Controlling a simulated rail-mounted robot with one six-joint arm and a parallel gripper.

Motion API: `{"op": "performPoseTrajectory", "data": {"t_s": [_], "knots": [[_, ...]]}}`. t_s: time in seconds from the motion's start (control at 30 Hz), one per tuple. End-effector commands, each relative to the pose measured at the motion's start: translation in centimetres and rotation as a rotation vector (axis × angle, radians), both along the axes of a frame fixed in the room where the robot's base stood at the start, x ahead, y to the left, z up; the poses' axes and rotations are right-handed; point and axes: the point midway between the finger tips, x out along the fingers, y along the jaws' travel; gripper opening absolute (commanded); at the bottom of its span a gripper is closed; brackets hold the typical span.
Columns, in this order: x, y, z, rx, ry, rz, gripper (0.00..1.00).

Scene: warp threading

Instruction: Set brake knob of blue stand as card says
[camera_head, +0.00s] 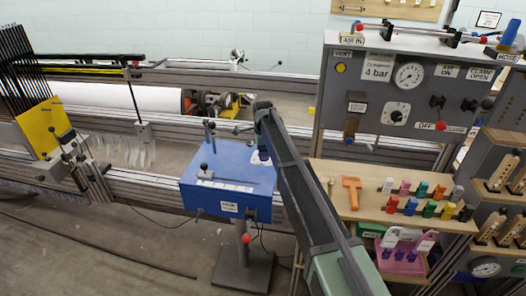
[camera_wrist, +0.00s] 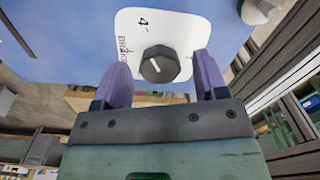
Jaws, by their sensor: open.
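The blue stand (camera_head: 215,165) is left of my arm in the head view. In the wrist view, a black brake knob (camera_wrist: 160,65) with a white pointer line sits on a white dial plate (camera_wrist: 135,25) on a blue surface. The plate shows a "4" and partly readable lettering like "BRAKE". My gripper (camera_wrist: 160,75) is open, its purple fingers on either side of the knob with gaps visible. In the head view, my gripper (camera_head: 263,154) is over the stand's far right corner and the knob is hidden. A small white label (camera_head: 229,207) on the stand's front is too small to read.
A grey panel (camera_head: 440,115) at right has a gauge, a dial and a "4 bar" card (camera_head: 376,70). A wooden shelf (camera_head: 345,205) below holds coloured pegs and an orange tool (camera_head: 351,190). Small upright levers (camera_head: 204,170) stand on the blue stand, left of my gripper.

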Motion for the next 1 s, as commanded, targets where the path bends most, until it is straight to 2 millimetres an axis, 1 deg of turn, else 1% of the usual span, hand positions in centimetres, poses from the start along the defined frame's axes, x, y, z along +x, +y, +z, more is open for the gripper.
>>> {"op": "performPoseTrajectory", "data": {"t_s": [0.17, 0.4, 0.5, 0.6, 0.9, 0.97, 1.0], "knots": [[0.0, 0.0, 2.7, 0.0, 0.0, 0.0, 0.66], [0.0, 0.0, 8.8, 0.0, 0.0, 0.0, 0.66], [0.0, 0.0, 10.5, 0.0, 0.0, 0.0, 0.66], [0.0, 0.0, 11.1, 0.0, 0.0, 0.0, 0.66], [0.0, 0.0, 10.7, 0.0, 0.0, 0.005, 0.66], [0.0, 0.0, 10.7, 0.0, 0.0, 0.048, 0.66], [0.0, 0.0, 10.7, 0.0, 0.0, 0.11, 0.66]]}}
